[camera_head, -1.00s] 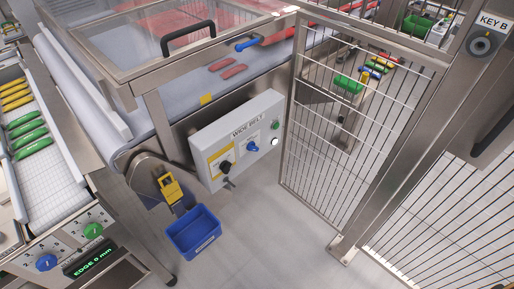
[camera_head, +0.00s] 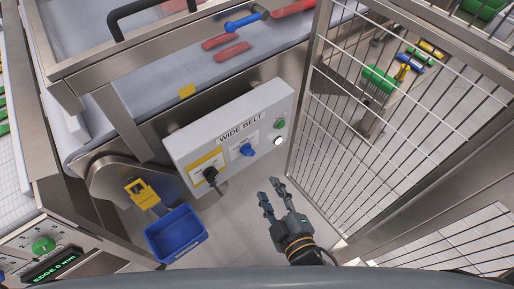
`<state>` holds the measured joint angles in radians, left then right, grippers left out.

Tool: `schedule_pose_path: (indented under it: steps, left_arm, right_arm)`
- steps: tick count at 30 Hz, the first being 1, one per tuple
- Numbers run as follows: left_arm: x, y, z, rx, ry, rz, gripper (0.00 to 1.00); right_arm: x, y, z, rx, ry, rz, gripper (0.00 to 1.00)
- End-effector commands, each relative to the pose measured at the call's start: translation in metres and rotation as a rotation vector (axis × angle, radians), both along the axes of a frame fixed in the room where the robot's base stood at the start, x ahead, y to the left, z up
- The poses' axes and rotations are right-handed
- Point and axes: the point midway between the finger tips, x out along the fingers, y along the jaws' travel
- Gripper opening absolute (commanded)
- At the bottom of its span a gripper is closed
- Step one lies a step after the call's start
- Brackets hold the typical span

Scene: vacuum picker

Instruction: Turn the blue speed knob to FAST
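The blue speed knob (camera_head: 247,149) sits in the middle of the grey WIDE BELT control box (camera_head: 181,146), on a small white label plate. The lettering around it is too small to read, so its setting cannot be told. My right gripper (camera_head: 269,190) is below and to the right of the knob, in front of the box and apart from it. Its two fingers are spread with nothing between them, pointing up towards the box. My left gripper is not in view.
A black switch (camera_head: 210,174) on a yellow plate is left of the knob; a green button (camera_head: 280,124) and a white button (camera_head: 277,141) are right. A wire mesh gate (camera_head: 345,140) stands at right. A blue bin (camera_head: 176,235) is on the floor at lower left.

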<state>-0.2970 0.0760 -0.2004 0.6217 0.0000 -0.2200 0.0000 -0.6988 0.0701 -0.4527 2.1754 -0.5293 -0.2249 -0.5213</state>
Motion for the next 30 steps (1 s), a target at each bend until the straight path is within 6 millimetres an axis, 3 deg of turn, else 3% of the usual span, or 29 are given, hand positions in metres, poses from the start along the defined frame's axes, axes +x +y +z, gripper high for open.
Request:
schedule_pose_path:
  steps: [5, 18, 24, 30]
  left_arm:
    - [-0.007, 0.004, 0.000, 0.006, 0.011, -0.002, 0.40]
    - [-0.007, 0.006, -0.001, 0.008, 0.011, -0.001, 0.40]
    - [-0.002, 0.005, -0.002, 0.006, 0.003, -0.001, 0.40]
    - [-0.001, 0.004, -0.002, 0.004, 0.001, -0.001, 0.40]
  right_arm:
    - [0.019, 0.006, -0.003, 0.002, -0.007, 0.001, 0.38]
    - [0.100, 0.036, -0.027, 0.002, -0.004, -0.001, 0.38]
    - [0.119, 0.043, -0.034, 0.003, -0.003, -0.001, 0.38]
    - [0.124, 0.044, -0.036, 0.003, -0.002, 0.000, 0.38]
